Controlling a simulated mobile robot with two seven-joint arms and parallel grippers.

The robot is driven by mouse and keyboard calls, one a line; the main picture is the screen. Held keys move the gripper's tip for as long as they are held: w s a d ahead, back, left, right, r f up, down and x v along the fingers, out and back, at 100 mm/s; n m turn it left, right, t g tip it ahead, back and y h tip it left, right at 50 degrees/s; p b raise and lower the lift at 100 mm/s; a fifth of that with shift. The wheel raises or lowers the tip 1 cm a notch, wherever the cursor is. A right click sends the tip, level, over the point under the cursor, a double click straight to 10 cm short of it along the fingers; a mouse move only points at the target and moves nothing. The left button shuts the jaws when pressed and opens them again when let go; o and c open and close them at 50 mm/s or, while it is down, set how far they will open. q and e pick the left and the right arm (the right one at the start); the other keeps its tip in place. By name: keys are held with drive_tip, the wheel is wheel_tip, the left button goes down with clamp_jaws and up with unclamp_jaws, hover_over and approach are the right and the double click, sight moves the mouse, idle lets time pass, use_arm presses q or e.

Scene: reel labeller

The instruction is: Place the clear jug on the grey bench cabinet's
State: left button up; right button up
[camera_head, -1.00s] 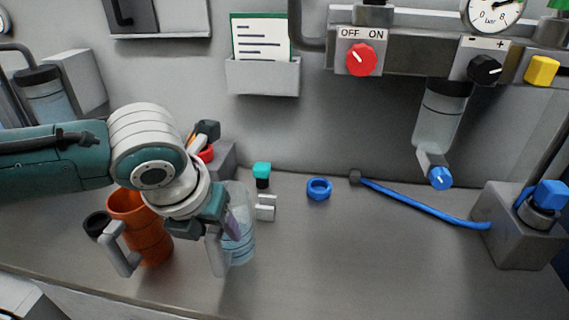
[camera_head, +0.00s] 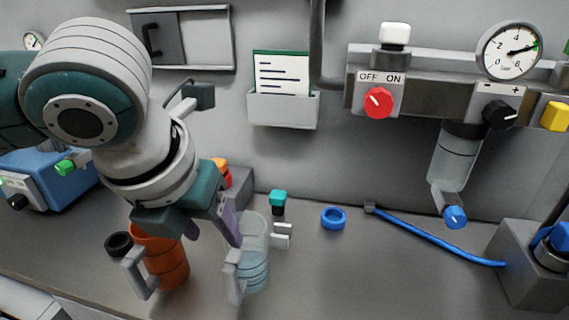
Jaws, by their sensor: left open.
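The clear jug (camera_head: 254,268) stands upright on the grey bench (camera_head: 330,275), with pale blue liquid showing in its lower part. Its grey handle (camera_head: 235,283) points toward the lower left. My left gripper (camera_head: 213,236) comes down from the upper left and is open. Its purple-padded finger overlaps the jug's left rim and the top of the handle in the picture; I cannot tell whether they touch. The gripper hides part of the jug's upper left side. My right gripper is not in view.
An orange jug (camera_head: 168,265) with a grey handle stands close on the left, beside a black ring. A teal-capped part (camera_head: 278,200), a blue ring (camera_head: 333,217) and a blue hose (camera_head: 435,238) lie behind and right. The bench's middle right is clear.

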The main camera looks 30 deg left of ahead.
use_arm(q)
drive_tip(key=s+d+f+n+h, duration=0.1)
drive_tip(key=s+d+n+h, duration=0.2)
drive_tip(key=s+d+n, duration=0.8)
drive_tip(key=s+a+n+y, duration=0.1)
drive_tip(key=a+n, duration=0.3)
drive_tip(key=n, duration=0.6)
drive_tip(key=s+a+f+n, duration=0.1)
drive_tip(key=s+a+n, duration=0.2)
drive_tip(key=n, duration=0.7)
drive_tip(key=shift+a+f+g+y, duration=0.2)
drive_tip(key=shift+a+g+y, duration=0.2)
drive_tip(key=shift+s, duration=0.1)
wheel_tip(320, 180, up, 35)
drive_tip(key=p, duration=3.4)
drive_tip(key=shift+p, duration=0.4)
